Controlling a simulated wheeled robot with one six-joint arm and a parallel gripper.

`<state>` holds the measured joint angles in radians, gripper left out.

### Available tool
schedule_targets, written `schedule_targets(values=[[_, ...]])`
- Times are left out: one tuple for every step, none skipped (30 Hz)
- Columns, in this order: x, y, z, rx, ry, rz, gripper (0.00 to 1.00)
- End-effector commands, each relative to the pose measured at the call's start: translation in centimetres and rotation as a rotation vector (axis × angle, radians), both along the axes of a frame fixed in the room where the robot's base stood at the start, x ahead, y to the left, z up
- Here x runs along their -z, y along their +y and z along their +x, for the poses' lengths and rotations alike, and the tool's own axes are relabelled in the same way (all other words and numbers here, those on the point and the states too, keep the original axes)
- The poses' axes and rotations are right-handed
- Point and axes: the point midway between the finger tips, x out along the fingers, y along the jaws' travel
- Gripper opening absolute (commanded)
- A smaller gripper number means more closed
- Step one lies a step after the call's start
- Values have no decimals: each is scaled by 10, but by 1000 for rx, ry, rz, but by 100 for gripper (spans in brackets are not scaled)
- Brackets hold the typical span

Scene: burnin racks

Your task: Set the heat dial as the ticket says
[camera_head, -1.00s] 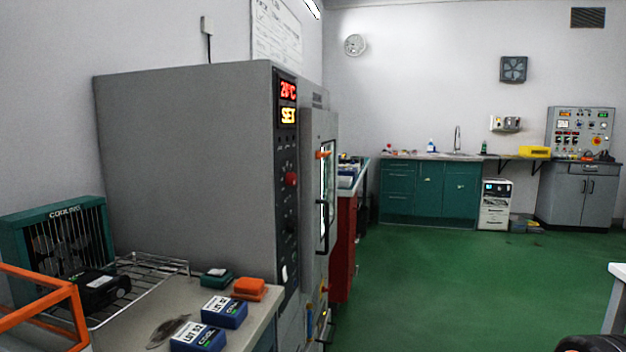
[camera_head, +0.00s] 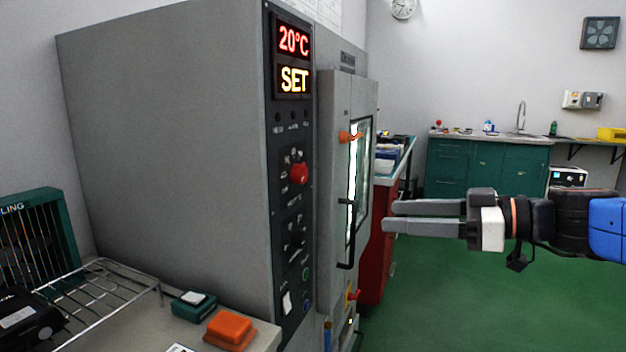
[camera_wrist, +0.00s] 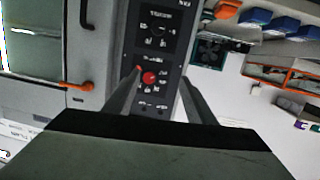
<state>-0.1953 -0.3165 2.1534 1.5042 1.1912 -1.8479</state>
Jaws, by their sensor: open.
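The red heat dial (camera_head: 299,173) sits on the dark control panel (camera_head: 279,135) on the front edge of the grey burn-in oven (camera_head: 170,140). Above it the red display (camera_head: 293,41) reads 20°C and the yellow display (camera_head: 294,80) reads SET. A second, black knob (camera_head: 296,241) is lower on the panel. My gripper (camera_head: 388,216) is open and empty, to the right of the panel with its fingers pointing left. In the wrist view the red dial (camera_wrist: 149,77) shows between the fingers (camera_wrist: 160,88), seemingly untouched. The marks around the dial are too small to read. No readable ticket shows.
The oven door has a black handle (camera_head: 349,235) and an orange latch (camera_head: 350,136) right of the panel. A bench with a wire rack (camera_head: 90,290), a green block (camera_head: 193,305) and an orange block (camera_head: 229,330) stands at lower left. The green floor (camera_head: 450,300) is clear.

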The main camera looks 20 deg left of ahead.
Motion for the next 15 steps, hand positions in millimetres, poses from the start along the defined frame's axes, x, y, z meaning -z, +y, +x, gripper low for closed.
schedule_targets(values=[[-11, 6, 8, -10, -40, 37, 50], [-18, 9, 11, -14, -66, 57, 50], [-25, 11, 15, -16, -95, 80, 50], [-29, 13, 18, -17, -113, 95, 50], [-33, 14, 20, -17, -128, 106, 50], [-37, 15, 22, -17, -145, 119, 50], [-39, 16, 23, -18, -153, 125, 50], [-41, 17, 24, -18, -161, 130, 50], [-42, 19, 25, -18, -166, 134, 50], [-43, 21, 25, -18, -167, 136, 50], [-43, 22, 26, -19, -168, 137, 50], [-42, 25, 26, -19, -168, 137, 50], [-42, 28, 26, -19, -167, 136, 50], [-42, 31, 27, -19, -167, 135, 50], [-42, 35, 27, -20, -167, 135, 50]])
